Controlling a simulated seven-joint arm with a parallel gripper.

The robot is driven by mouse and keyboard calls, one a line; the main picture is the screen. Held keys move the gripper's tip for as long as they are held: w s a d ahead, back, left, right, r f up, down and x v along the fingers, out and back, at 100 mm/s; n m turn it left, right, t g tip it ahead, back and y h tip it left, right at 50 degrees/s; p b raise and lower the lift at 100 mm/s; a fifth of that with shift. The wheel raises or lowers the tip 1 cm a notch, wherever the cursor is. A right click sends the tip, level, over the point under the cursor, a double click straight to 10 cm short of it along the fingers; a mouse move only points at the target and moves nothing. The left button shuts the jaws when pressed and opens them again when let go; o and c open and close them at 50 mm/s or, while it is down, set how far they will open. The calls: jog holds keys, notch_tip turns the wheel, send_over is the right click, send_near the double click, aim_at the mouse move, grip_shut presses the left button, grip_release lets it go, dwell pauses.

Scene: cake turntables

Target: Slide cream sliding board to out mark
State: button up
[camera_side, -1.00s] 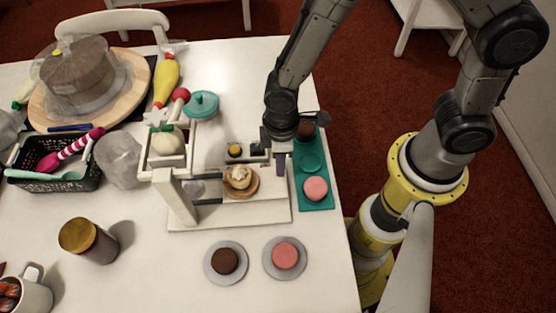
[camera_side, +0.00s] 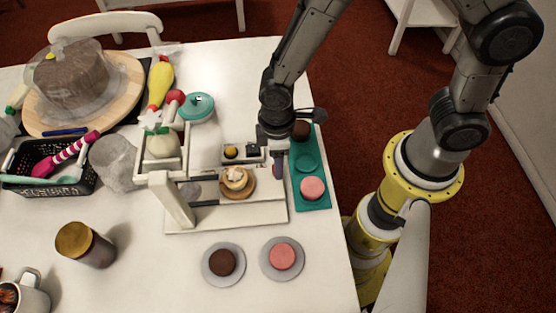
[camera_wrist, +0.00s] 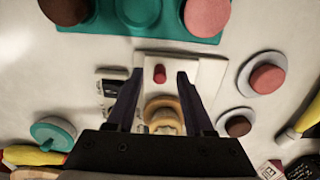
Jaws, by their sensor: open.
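The cream sliding board (camera_wrist: 178,68) shows in the wrist view as a pale plate with a short red knob (camera_wrist: 160,74) standing on it. In the side view the board (camera_side: 268,186) lies in the white stand, near a wooden turntable (camera_side: 238,186) with a small cream-topped cake. My gripper (camera_wrist: 160,78) is open, pointing down, with its two dark fingers on either side of the knob; contact cannot be told. I cannot make out the out mark.
A teal tray (camera_side: 309,166) with pink and brown cakes stands close to the right of my gripper. A white stand (camera_side: 172,200) with a piping bag rises at left. Two plates with cakes, pink (camera_side: 282,256) and brown (camera_side: 223,262), sit in front.

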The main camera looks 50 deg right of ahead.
jog(key=shift+r, duration=3.05)
jog(key=shift+w+d, duration=0.15)
jog(key=shift+d, duration=0.05)
jog(key=w+d+r+m+t+y, duration=0.1)
jog(key=d+r+m+t, duration=0.1)
jog(key=d+r, duration=0.45)
jog(key=w+d+r+m+t, duration=0.1)
jog(key=d+r+m+t, duration=0.25)
jog(key=r, duration=0.65)
jog(key=s+d+r+m, duration=0.1)
jog(key=s+d, duration=0.2)
jog(key=s, duration=0.3)
jog(key=s+d+r+m+h, duration=0.1)
jog(key=s+d+m, duration=0.1)
jog(key=s+d, duration=0.2)
jog(key=shift+s+r, duration=0.4)
jog(key=shift+s, duration=0.75)
